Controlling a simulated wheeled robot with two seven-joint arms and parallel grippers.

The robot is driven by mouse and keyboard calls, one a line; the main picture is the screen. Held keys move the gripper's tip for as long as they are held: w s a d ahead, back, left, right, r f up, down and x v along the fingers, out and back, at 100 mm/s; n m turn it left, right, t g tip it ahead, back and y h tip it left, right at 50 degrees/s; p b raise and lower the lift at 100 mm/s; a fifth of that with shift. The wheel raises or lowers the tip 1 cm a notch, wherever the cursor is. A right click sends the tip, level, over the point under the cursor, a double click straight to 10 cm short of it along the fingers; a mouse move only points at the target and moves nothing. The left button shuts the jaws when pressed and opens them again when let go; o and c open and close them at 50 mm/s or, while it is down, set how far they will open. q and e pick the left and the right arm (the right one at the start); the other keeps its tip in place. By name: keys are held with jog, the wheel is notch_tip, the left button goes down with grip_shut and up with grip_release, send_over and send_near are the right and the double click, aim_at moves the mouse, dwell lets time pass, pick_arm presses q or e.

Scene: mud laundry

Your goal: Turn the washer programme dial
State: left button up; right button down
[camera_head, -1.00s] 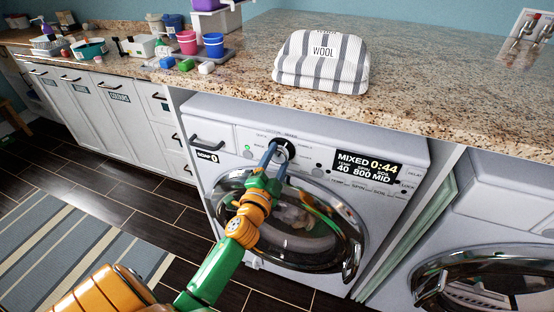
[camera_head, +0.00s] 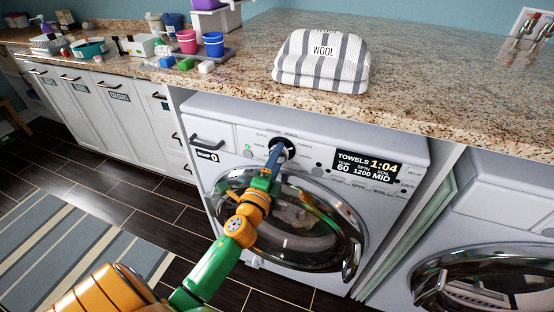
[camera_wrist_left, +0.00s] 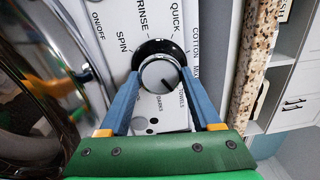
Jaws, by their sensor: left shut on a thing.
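The washer programme dial (camera_head: 287,147) is a round knob with a dark surround on the white washer's front panel. In the left wrist view the dial (camera_wrist_left: 158,76) has a silver face, and its dark pointer mark aims to the lower right, towards the "TOWELS" label. My left gripper (camera_head: 275,154) is shut on the dial; its blue fingers (camera_wrist_left: 160,80) lie on either side of the knob. The washer display (camera_head: 368,167) reads TOWELS 1:04, temp 60, spin 1200, MID. The fingers partly hide the dial in the head view. My right gripper is not in view.
The round washer door (camera_head: 357,235) is closed below the panel, behind my left arm. A granite counter (camera_head: 430,90) overhangs the washer, with a folded striped WOOL bundle (camera_head: 322,62) on it. A second machine (camera_head: 500,215) stands at the right.

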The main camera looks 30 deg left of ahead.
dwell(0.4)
pick_arm(q)
jog(key=o, duration=1.4)
jog(key=b+v, duration=0.1)
jog(key=v, duration=0.6)
jog(key=shift+f, duration=0.15)
